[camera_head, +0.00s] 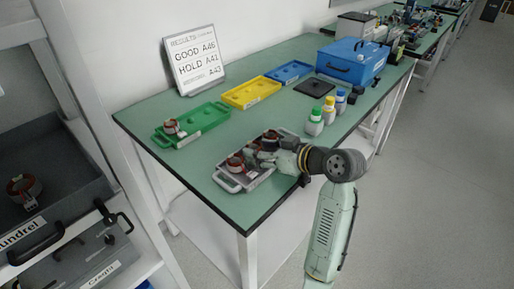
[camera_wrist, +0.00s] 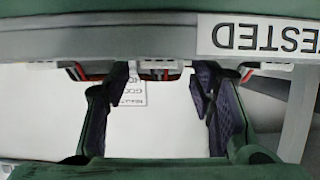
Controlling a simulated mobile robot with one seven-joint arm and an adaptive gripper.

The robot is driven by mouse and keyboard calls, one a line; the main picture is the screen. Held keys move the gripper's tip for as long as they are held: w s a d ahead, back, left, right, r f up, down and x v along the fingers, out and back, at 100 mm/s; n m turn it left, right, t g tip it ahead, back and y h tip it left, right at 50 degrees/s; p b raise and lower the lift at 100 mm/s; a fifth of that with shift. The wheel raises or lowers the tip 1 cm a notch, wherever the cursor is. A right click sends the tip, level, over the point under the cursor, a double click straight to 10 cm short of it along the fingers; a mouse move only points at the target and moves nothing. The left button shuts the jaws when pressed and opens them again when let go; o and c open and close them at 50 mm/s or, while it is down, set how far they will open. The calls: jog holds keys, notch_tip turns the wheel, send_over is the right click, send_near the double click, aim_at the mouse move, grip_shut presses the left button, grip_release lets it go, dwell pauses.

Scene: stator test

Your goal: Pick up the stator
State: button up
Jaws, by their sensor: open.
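A grey tray (camera_head: 228,183) sits at the front of the green table and holds copper-brown stators. One stator (camera_head: 235,164) shows at its left end; another (camera_head: 271,136) is partly hidden behind my gripper. My gripper (camera_head: 257,157) is low over the tray, beside the left stator. Whether a finger touches a stator cannot be told.
A green tray (camera_head: 211,117) with one stator (camera_head: 173,127) stands left. Yellow (camera_head: 251,92) and blue (camera_head: 290,72) trays lie behind. Several bottles (camera_head: 315,122) and a blue toolbox (camera_head: 350,62) stand right. A sign (camera_head: 196,60) leans at the back. Shelves with another stator (camera_head: 24,189) are far left.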

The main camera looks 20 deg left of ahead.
jog(key=shift+w+a+f, duration=0.1)
jog(key=shift+a+f, duration=0.05)
jog(key=shift+a, duration=0.1)
jog(key=shift+c, duration=0.4)
jog(key=c, duration=1)
